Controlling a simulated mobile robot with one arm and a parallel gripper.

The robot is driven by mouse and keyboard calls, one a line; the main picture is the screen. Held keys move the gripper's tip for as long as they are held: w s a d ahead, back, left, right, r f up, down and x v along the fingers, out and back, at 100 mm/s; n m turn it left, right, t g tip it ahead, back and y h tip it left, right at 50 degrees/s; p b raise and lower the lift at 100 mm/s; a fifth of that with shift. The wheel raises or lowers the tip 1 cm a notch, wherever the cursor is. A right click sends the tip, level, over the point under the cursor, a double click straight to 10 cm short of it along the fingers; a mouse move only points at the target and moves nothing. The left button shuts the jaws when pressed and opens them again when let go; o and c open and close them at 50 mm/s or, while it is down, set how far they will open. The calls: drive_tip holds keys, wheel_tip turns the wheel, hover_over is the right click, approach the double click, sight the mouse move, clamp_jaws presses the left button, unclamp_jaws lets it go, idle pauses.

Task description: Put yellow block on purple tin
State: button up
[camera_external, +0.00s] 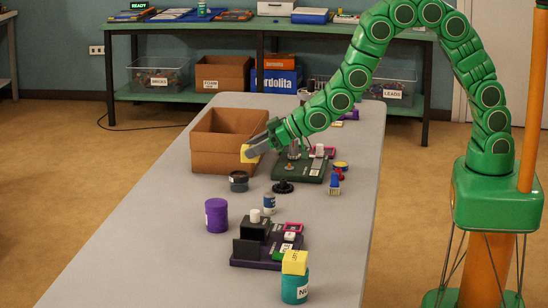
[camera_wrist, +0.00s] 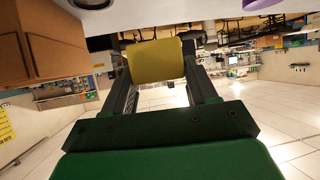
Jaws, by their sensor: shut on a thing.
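My gripper (camera_external: 259,145) is shut on a yellow block (camera_external: 248,155) and holds it in front of the cardboard box, above the table. In the wrist view the yellow block (camera_wrist: 155,61) sits between the two fingers. The purple tin (camera_external: 216,216) stands upright on the table, nearer the camera and lower left of my gripper, with nothing on its lid. A purple edge, likely the same tin, shows at the top right of the wrist view (camera_wrist: 262,4).
An open cardboard box (camera_external: 220,162) stands behind the block. A dark round tin (camera_external: 238,182) is below it. A second yellow block (camera_external: 295,262) sits on a teal tin (camera_external: 294,287) in front. Dark assemblies (camera_external: 268,250) lie right of the purple tin. The table's left front is clear.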

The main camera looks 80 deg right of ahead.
drive_tip(key=s+a+r+n+g+y, duration=0.1)
drive_tip(key=s+a+r+y, duration=0.1)
drive_tip(key=s+a+r, duration=0.35)
drive_tip(key=s+a+r+n+y, duration=0.1)
drive_tip(key=s+a+r+n, duration=0.15)
drive_tip(key=a, duration=0.55)
hover_over(221, 202)
drive_tip(key=shift+m, duration=0.25)
drive_tip(key=shift+s+f, duration=0.15)
drive_tip(key=shift+f, duration=2.1)
drive_tip(key=shift+s+f, duration=0.1)
drive_tip(key=shift+f, duration=2.15)
drive_tip(key=shift+w+a+f, duration=0.1)
drive_tip(key=shift+w+f, duration=0.1)
drive_tip(key=shift+f, duration=1.7)
drive_tip(key=o, duration=1.1)
